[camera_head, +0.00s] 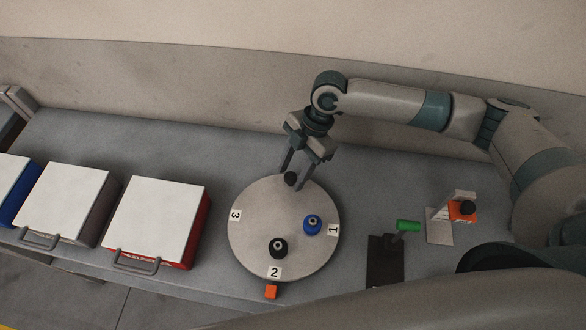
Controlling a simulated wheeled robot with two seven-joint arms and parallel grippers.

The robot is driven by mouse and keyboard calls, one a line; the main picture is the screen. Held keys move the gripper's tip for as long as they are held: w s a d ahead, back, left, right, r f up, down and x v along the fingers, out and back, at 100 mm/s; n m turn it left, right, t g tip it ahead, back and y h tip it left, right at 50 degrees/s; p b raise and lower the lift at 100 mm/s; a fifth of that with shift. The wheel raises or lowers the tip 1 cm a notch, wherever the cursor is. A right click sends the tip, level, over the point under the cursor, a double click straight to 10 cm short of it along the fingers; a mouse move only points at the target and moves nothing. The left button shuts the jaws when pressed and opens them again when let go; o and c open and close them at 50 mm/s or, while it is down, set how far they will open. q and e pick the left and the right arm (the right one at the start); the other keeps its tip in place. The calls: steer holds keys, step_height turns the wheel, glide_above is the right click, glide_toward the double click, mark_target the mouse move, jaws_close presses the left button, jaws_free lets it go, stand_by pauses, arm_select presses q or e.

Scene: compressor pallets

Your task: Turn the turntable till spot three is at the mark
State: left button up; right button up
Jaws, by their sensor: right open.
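The turntable (255,205) is a round light grey disc on the grey table. Spot label 3 (236,215) is at its left edge, label 2 (274,272) at its front and label 1 (333,230) at its right. The orange mark (271,292) is a small block just in front of the disc, nearest label 2. A blue part (312,224) stands near label 1 and a black part (278,247) near label 2. My right gripper (292,181) is open at the disc's back edge, with a dark knob (291,178) between its fingers. My left gripper is not in view.
Boxes with white lids, one red (155,222), one grey (64,205) and one blue at the picture's edge, stand to the left. A green-handled device on a dark plate (384,262) and a stand with an orange part (462,211) are on the right.

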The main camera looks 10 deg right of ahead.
jaws_close()
steer(key=shift+w+a, duration=0.1)
steer(key=shift+a, duration=0.05)
